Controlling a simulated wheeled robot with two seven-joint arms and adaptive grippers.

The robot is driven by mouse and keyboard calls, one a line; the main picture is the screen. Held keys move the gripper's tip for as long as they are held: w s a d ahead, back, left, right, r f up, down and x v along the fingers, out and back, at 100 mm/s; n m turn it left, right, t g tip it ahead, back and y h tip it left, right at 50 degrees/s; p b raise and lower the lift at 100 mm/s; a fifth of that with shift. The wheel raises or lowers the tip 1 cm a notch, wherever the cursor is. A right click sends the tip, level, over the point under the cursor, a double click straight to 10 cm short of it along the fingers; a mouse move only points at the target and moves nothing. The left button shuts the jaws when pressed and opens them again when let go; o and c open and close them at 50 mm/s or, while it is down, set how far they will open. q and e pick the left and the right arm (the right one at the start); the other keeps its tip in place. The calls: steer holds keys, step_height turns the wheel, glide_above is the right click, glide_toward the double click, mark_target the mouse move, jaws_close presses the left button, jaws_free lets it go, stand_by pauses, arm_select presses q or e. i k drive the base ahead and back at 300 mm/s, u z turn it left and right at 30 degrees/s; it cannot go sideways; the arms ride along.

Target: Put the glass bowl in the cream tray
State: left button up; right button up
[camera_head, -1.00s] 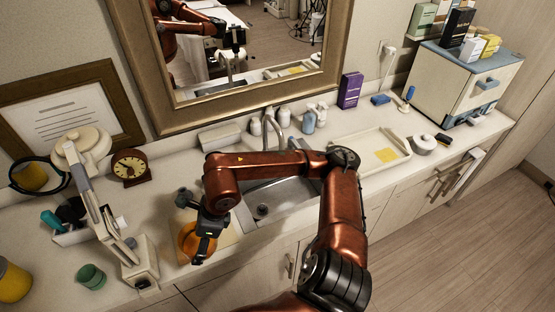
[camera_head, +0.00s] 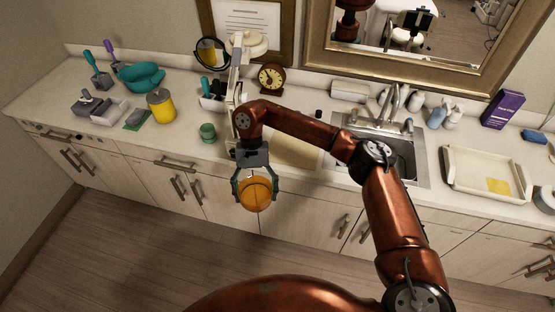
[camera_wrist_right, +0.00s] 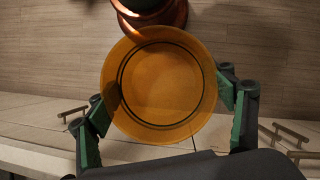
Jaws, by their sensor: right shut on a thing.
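The glass bowl, amber orange and round, hangs in my right gripper (camera_head: 254,188) in front of the counter's front edge, over the cabinet doors. The bowl (camera_head: 256,194) is between the two fingers. In the right wrist view the bowl (camera_wrist_right: 160,85) fills the middle, with a green-padded finger at each side of its rim. The cream tray (camera_head: 460,176) lies on the counter at the right, beyond the sink, well away from the bowl. A yellow flat piece (camera_head: 498,186) is in the tray. My left gripper is not in view.
The sink (camera_head: 400,165) with its faucet (camera_head: 392,100) lies between the bowl and the tray. A beige board (camera_head: 298,150) is behind the gripper. A green cup (camera_head: 208,132) and a clock (camera_head: 271,78) stand nearby. A purple box (camera_head: 502,110) stands behind the tray.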

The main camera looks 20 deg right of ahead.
mark_target(470, 178)
steer(key=k, duration=0.6)
steer(key=z, duration=2.25)
steer(key=i, duration=2.05)
steer(key=u, duration=1.65)
